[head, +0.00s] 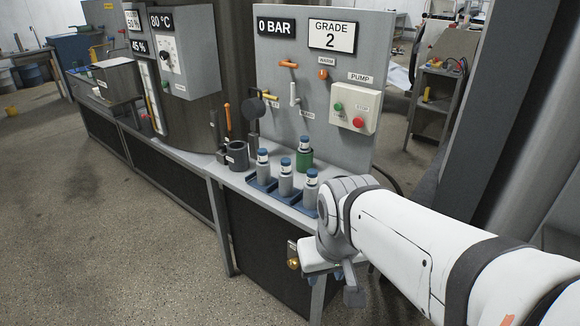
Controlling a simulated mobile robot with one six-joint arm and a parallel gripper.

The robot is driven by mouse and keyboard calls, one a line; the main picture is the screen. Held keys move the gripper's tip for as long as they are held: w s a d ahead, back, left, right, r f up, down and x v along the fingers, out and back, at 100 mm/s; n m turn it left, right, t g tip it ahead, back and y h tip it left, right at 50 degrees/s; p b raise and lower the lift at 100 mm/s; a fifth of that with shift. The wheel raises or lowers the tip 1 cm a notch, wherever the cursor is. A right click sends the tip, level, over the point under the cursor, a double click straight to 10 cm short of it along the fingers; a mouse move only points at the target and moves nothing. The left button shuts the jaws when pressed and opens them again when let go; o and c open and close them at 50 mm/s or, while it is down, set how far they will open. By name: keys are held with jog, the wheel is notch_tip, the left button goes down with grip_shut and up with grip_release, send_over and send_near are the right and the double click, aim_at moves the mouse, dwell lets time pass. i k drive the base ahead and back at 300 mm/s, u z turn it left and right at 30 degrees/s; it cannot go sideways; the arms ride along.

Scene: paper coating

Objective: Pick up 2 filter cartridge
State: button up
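Three grey filter cartridges with blue caps and small white labels stand upright in a row on the bench: a left one (263,168), a middle one (286,180) and a right one (311,190). Their label marks are too small to read surely. They stand in blue holders (259,186). Another blue-capped cartridge (304,145) sits in a green housing (304,160) behind them. My gripper (346,287) hangs in front of the bench edge, right of and below the row, apart from the cartridges. Its fingers are partly hidden and small, so its opening is unclear.
Behind the row stands a grey panel reading "0 BAR" and "GRADE 2" (332,37), with orange and white levers and a pump box (356,106). A dark cup (237,156) stands left of the row. A brass padlock-like fitting (293,263) is on the bench front.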

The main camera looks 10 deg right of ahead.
aim_at(311, 186)
jog(key=u, duration=0.15)
jog(key=i, duration=0.9)
jog(key=z, duration=0.1)
